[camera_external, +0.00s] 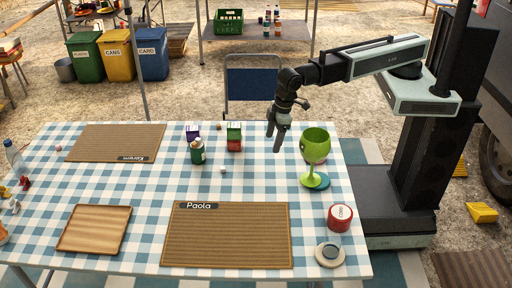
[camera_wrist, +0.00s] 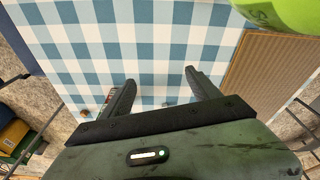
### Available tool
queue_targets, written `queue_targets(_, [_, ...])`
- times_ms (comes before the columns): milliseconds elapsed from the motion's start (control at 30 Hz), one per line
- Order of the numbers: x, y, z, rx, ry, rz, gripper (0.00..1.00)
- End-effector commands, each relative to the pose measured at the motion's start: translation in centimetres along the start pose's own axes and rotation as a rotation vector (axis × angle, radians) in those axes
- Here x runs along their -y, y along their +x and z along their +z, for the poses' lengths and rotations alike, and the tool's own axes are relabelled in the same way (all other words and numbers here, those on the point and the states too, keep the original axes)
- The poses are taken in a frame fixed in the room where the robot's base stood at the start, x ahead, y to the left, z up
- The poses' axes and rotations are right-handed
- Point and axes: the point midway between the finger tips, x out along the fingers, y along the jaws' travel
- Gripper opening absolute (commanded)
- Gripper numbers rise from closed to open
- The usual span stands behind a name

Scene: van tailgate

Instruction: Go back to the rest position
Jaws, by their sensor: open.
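My gripper (camera_external: 277,130) hangs fingers down above the back right part of the checked table (camera_external: 120,200). Its two fingers are apart with nothing between them.
Small boxes (camera_external: 234,136) and a green jar (camera_external: 197,151) stand left of the gripper. A red tin (camera_external: 340,217) is at the front right. A blue chair (camera_external: 253,85) stands behind.

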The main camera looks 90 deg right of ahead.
Motion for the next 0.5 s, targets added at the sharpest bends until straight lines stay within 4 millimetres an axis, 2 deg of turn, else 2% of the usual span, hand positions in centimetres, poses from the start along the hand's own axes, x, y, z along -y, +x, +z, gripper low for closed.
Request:
queue_targets(33, [-4.6, 0.0, 1.0, 0.023, 0.039, 0.008, 0.71])
queue_targets(67, [-7.2, 0.0, 1.6, 0.039, 0.059, 0.012, 0.71])
queue_targets(100, [-10.6, 0.0, 2.5, 0.06, 0.085, 0.015, 0.71])
queue_targets(200, [-18.3, -0.3, 5.6, 0.113, 0.148, 0.014, 0.71])
queue_targets(233, [-20.3, -0.4, 6.5, 0.126, 0.166, 0.013, 0.71])
queue_targets(300, [-24.2, -0.7, 8.8, 0.154, 0.201, 0.006, 0.71])
queue_targets(400, [-27.8, -1.1, 11.2, 0.182, 0.237, -0.004, 0.71])
queue_targets(500, [-29.3, -1.2, 12.4, 0.195, 0.252, -0.01, 0.71])
